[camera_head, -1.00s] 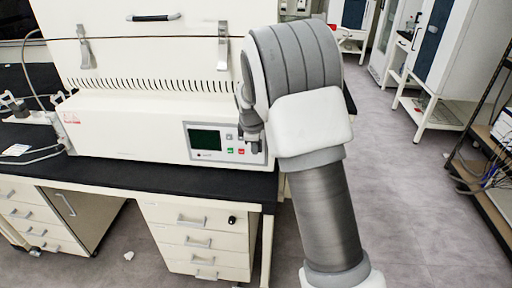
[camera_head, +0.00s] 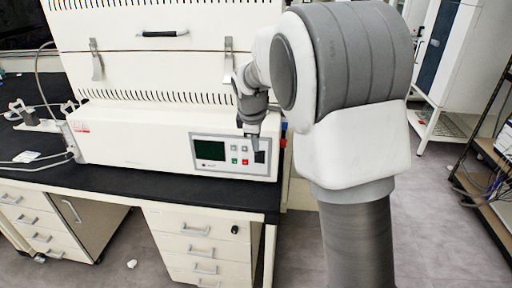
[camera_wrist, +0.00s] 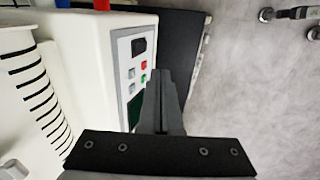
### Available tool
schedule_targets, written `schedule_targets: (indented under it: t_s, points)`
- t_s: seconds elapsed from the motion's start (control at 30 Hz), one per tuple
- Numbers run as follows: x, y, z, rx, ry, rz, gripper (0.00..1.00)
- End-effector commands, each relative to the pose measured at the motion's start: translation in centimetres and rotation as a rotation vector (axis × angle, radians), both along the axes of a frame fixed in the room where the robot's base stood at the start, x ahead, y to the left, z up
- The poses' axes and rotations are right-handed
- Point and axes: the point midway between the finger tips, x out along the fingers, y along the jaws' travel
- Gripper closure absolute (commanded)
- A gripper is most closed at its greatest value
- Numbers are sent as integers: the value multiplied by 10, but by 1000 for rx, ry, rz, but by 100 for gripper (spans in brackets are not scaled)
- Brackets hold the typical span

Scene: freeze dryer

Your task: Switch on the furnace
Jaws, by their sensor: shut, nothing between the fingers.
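The furnace (camera_head: 130,135) is a large white box on a black-topped bench. Its front control panel (camera_head: 222,168) has a dark green screen (camera_head: 210,150), small grey, green and red buttons, and a black switch (camera_head: 260,157) at the right end. In the wrist view the black switch (camera_wrist: 138,46) lies beyond and left of the fingertips, past the red button (camera_wrist: 144,65) and green button (camera_wrist: 143,78). My gripper (camera_head: 253,147) is shut and empty in front of the panel's right part. Its fingers (camera_wrist: 161,75) partly cover the panel's edge. I cannot tell whether they touch it.
The black bench top (camera_head: 150,186) has a narrow free strip before the furnace. White drawers (camera_head: 200,245) stand below. A clamp-like device with cables (camera_head: 40,120) sits at the left. Shelving (camera_head: 490,170) stands at the right, with open grey floor between.

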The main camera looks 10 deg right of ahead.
Motion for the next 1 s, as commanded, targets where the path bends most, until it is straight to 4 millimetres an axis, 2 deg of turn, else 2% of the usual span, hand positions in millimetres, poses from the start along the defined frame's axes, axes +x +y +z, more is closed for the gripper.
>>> schedule_targets:
  t_s: [0.37,0.47,0.8,1.0]
  points:
    - [1,5,-6,7,-10,7,100]
    - [4,16,-20,29,-33,22,100]
    - [11,75,-94,128,-226,65,100]
    - [7,90,-126,136,-365,51,100]
